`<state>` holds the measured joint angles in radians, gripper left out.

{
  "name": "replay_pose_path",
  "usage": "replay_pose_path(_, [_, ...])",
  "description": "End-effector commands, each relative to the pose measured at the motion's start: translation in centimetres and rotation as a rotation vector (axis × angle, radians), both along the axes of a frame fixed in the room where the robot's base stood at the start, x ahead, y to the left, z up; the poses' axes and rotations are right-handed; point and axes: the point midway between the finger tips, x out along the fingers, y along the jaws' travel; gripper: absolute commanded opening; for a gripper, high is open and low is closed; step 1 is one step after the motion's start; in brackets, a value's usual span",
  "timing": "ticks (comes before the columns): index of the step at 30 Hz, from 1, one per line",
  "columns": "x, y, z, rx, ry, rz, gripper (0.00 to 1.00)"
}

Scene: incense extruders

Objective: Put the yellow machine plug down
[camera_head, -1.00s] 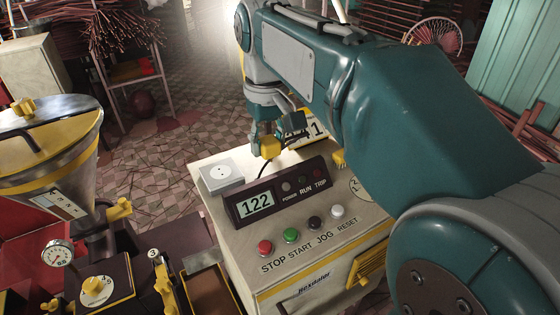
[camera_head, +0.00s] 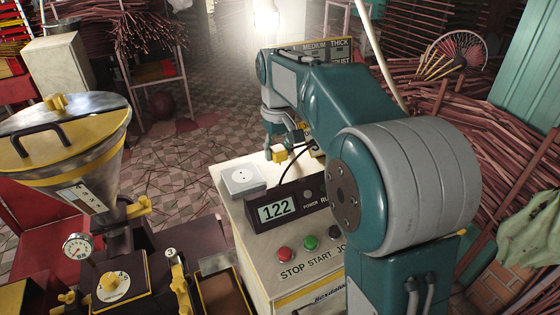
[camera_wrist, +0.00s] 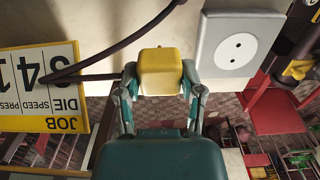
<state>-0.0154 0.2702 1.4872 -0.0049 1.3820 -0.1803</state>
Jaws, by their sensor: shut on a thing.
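The yellow plug (camera_wrist: 160,72) is a small block with a dark cable running from it. It is held between the fingers of my gripper (camera_wrist: 160,84) in the wrist view. In the head view the yellow plug (camera_head: 279,154) hangs under my gripper (camera_head: 281,146), just behind and right of the white socket box (camera_head: 243,180). The socket box also shows in the wrist view (camera_wrist: 228,42), with two holes and apart from the plug. The plug's underside and any contact with the surface below are hidden.
The cream machine cabinet (camera_head: 262,262) carries a display (camera_head: 277,209) reading 122 and coloured buttons. A yellow-edged job sign (camera_wrist: 40,88) stands beside my gripper. A hopper (camera_head: 60,135) with a yellow lid is at the left. Bundles of sticks (camera_head: 440,105) fill the right side.

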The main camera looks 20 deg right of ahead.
Motion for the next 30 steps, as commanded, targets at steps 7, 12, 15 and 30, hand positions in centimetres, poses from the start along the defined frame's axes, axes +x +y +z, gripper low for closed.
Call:
replay_pose_path(7, [0.8,-0.8,-2.7,0.005,0.004,0.000,0.00])
replay_pose_path(12, [0.9,-1.1,-4.1,0.007,-0.001,-0.001,0.00])
replay_pose_path(15, [0.9,-0.8,-4.1,0.005,-0.001,0.000,0.00])
replay_pose_path(30, [0.8,-0.8,-5.2,0.005,0.001,0.000,0.00])
